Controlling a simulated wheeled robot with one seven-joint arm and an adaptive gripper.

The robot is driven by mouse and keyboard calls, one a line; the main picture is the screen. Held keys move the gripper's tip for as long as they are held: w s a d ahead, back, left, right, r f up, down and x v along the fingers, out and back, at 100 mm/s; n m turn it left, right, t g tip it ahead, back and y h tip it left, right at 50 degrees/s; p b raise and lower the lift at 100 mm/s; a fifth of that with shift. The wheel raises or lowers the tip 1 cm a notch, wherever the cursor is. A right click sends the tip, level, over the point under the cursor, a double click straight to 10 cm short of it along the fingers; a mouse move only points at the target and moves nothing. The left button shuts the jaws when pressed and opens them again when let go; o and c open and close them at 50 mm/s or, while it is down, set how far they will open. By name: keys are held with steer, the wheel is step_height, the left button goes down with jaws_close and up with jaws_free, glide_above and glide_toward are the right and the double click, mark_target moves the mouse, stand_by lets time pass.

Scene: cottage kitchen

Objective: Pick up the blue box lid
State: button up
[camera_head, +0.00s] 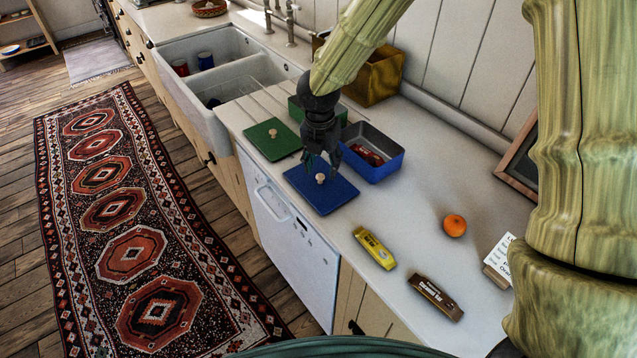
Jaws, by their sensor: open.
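The blue box lid (329,194) lies flat on the counter near its front edge, with a round pale knob (320,178) at its middle. My gripper (321,165) points down and is open just above the knob. The fingertips are dark and small here, so I cannot tell whether they touch the knob or stand around it. The open blue box (385,168) stands just right of and behind the lid, with reddish-brown items inside.
A green lid (271,140) with a knob lies left of the blue lid, with a green box (297,108) behind it. A yellow bar (375,248), a brown bar (435,296), an orange (454,226) and a card (498,258) lie right. A gold box (383,78) stands behind.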

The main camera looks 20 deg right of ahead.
mark_target(320, 176)
steer(key=f, duration=0.2)
steer(key=f+p, duration=0.1)
steer(key=shift+w+a, duration=0.2)
steer(key=shift+w, duration=0.05)
steer(key=shift+d+f, duration=0.1)
steer(key=shift+f, duration=0.7)
steer(key=shift+c, duration=0.5)
jaws_close()
